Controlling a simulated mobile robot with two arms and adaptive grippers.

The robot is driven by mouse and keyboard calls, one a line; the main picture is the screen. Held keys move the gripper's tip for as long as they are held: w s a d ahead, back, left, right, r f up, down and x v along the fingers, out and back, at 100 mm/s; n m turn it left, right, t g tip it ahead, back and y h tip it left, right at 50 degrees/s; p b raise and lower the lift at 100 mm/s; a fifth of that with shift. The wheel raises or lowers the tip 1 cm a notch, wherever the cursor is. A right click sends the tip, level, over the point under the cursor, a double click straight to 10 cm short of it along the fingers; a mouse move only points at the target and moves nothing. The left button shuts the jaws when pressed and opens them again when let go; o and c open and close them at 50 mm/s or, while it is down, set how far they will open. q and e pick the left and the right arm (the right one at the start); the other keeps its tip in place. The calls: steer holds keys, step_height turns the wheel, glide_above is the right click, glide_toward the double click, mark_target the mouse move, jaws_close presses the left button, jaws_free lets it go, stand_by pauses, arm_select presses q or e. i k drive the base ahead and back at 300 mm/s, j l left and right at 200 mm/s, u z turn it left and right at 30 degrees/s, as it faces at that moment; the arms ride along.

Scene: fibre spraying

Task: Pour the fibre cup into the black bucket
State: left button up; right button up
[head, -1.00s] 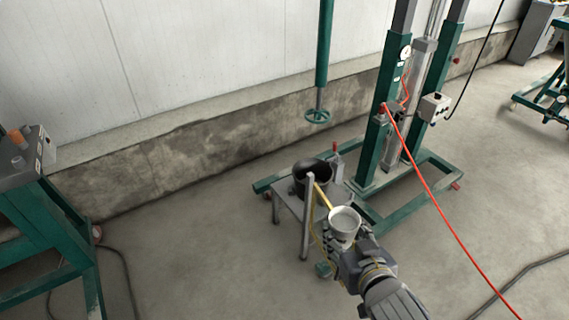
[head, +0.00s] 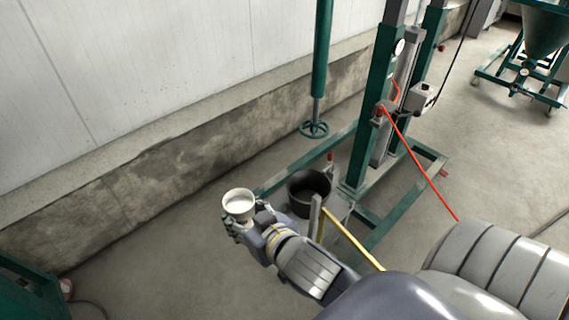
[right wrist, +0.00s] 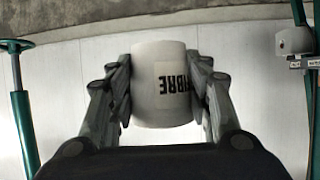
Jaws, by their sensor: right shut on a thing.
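The fibre cup (head: 239,204) is a white cup with pale contents at its open top. In the right wrist view the cup (right wrist: 163,100) shows a label reading FIBRE, upside down in the picture. My right gripper (head: 240,222) is shut on it, one finger on each side, and holds it about upright, left of the bucket. The gripper also shows in the right wrist view (right wrist: 162,90). The cup and bucket are apart. My left gripper is not in view.
A green press frame (head: 366,110) with a red hose (head: 425,168) stands behind right. The concrete wall (head: 160,172) runs behind the cup.

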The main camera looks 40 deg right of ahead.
mark_target(301, 186)
steer(key=i, duration=0.85)
steer(key=i+j+z, duration=0.1)
steer(key=i+z, duration=0.2)
steer(key=i, duration=0.15)
steer(key=i+j+z, duration=0.2)
steer(key=i+z, duration=0.15)
steer(key=i+j+z, duration=0.2)
steer(key=z, duration=0.25)
steer(key=i+j+z, duration=0.35)
steer(key=z, duration=0.15)
steer(key=i+j+z, duration=0.2)
steer(key=j+z, duration=0.25)
steer(key=i+j+z, duration=0.15)
steer(key=j+z, duration=0.6)
steer(key=j, duration=0.25)
